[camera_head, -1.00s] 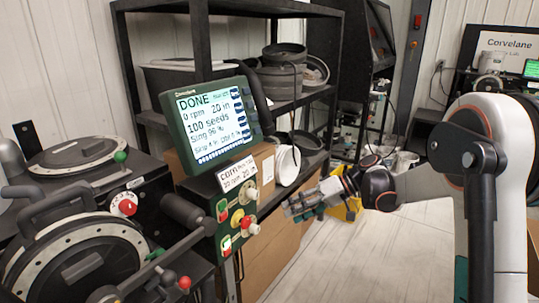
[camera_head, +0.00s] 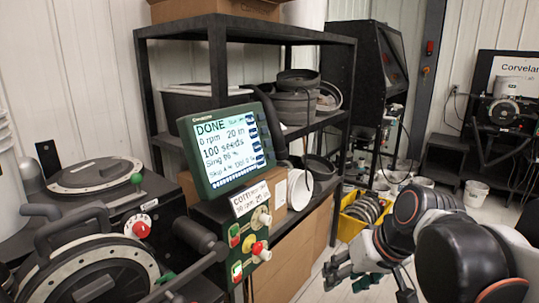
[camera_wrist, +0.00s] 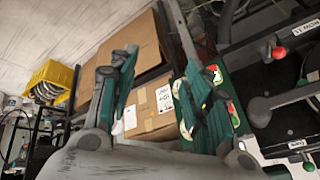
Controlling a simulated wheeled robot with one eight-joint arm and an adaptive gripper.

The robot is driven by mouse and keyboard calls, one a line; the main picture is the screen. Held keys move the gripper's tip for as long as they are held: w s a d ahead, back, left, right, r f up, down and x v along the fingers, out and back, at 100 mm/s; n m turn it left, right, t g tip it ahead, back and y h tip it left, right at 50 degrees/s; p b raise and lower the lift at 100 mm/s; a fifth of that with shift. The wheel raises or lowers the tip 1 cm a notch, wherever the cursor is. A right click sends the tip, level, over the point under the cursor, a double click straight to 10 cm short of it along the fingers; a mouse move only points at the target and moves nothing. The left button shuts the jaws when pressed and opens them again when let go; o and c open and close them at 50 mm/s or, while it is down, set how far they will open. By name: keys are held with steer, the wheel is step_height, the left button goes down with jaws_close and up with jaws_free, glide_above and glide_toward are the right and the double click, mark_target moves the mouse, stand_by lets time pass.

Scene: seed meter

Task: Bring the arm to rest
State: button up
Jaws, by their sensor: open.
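My gripper (camera_head: 350,268) is at the lower right in the head view, in front of the shelf and right of the control box. It is open and empty. In the wrist view its two green-padded fingers (camera_wrist: 160,105) stand wide apart, with cardboard boxes (camera_wrist: 148,108) behind them. My arm (camera_head: 455,255) fills the lower right corner of the head view. The seed meter stand's display (camera_head: 228,148) reads DONE and 100 seeds. Below it is the control box (camera_head: 248,240) with red and green switches and knobs.
A black shelf (camera_head: 255,27) with pans and bins stands behind the display. A yellow crate (camera_head: 362,214) sits on the floor behind my gripper. Round meter housings (camera_head: 95,268) stand at the left. Open floor (camera_head: 318,285) shows between control box and arm.

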steer(key=s+d+f+t+h, duration=0.2)
steer(key=s+d+h, duration=0.1)
steer(key=s, duration=0.6)
steer(key=shift+d+m, duration=0.3)
steer(key=shift+d, duration=0.45)
